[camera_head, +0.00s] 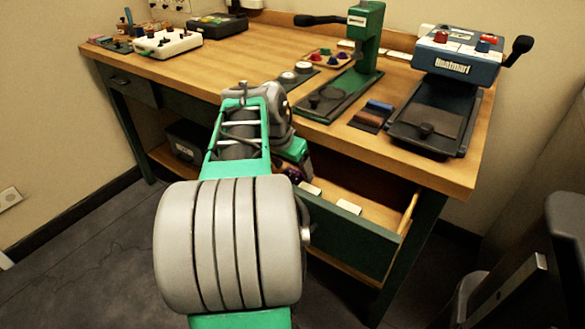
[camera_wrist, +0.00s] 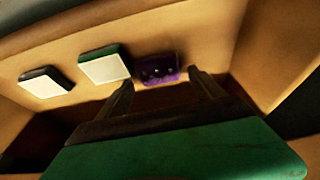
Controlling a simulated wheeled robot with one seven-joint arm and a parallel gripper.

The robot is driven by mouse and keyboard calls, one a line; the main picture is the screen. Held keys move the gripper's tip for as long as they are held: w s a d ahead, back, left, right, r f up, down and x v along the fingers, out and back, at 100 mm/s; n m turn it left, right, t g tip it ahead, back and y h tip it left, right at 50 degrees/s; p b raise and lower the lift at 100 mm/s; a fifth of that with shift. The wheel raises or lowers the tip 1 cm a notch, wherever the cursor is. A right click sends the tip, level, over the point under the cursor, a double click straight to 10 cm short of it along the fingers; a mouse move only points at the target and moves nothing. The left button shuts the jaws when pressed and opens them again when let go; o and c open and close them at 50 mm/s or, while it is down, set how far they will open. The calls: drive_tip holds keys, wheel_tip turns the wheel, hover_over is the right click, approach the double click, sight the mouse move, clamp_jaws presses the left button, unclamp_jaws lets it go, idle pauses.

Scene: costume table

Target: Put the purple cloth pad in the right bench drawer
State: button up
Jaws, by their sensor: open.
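The purple cloth pad (camera_wrist: 157,68) lies on the floor of the open right bench drawer (camera_head: 350,238), with small light dots on its face. In the head view a bit of the purple pad (camera_head: 294,174) shows at the drawer's left end, mostly hidden by my arm. My gripper (camera_wrist: 161,80) is open and reaches into the drawer. Its two fingers stand apart on either side of the pad's near edge, with nothing held between them. I cannot tell whether the fingertips touch the pad.
A green-edged white pad (camera_wrist: 105,64) and a dark-edged white pad (camera_wrist: 46,82) lie left of the purple one. The wooden tabletop (camera_head: 240,62) overhangs the drawer, with a green press (camera_head: 368,40) and a blue machine (camera_head: 456,62) on top. Drawer floor right of the pad looks clear.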

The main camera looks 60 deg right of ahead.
drive_tip(key=p+v, duration=0.3)
drive_tip(key=v, duration=0.8)
drive_tip(key=shift+a+r, duration=0.2)
drive_tip(key=shift+r, duration=0.1)
drive_tip(key=shift+w, duration=0.15)
